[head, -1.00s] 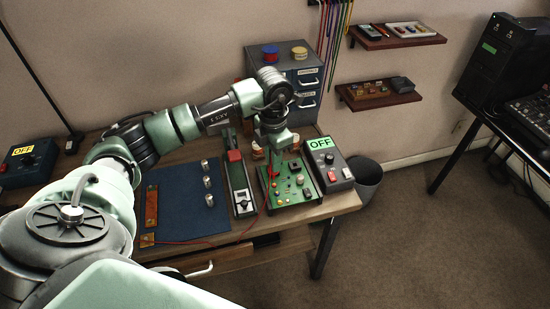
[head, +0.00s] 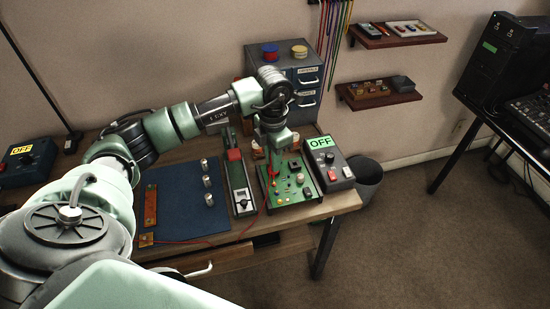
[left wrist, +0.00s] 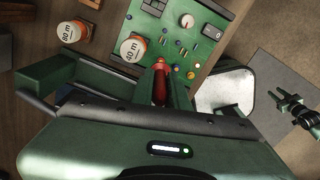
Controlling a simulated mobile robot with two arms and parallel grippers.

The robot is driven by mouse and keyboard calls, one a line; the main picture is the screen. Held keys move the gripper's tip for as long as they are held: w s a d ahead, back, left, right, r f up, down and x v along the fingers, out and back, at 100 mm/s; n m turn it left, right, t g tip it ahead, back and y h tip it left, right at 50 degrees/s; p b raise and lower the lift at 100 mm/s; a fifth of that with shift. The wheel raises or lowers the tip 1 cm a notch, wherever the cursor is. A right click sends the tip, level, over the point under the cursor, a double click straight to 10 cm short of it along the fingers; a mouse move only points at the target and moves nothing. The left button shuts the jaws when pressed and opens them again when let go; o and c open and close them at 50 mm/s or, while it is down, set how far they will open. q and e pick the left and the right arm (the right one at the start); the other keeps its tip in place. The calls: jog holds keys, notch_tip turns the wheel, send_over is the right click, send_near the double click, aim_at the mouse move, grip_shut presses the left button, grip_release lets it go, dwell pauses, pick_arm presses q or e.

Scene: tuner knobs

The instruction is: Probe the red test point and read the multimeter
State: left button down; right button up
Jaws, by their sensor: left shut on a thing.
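My left gripper (head: 273,147) is shut on a red probe (left wrist: 160,82) and points down over the green circuit board (head: 282,196). The board also shows in the left wrist view (left wrist: 205,22), with a knob and several small coloured parts. The probe tip is near the board's back left part; I cannot tell if it touches. Which dot is the red test point is too small to tell. A dark grey box (head: 345,166) with a green display reading OFF (head: 322,143) stands right of the board.
A blue mat (head: 180,205) carries several metal knobs. A red wire (head: 215,240) runs along the front. Two labelled cans (left wrist: 133,47) (left wrist: 68,32) stand behind the board. A grey cabinet (head: 300,72) is behind.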

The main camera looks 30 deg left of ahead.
dwell(0.8)
pick_arm(q)
jog(key=shift+r+p, duration=0.85)
jog(key=shift+r, duration=0.7)
jog(key=shift+r+p, duration=0.55)
jog(key=shift+r, duration=0.4)
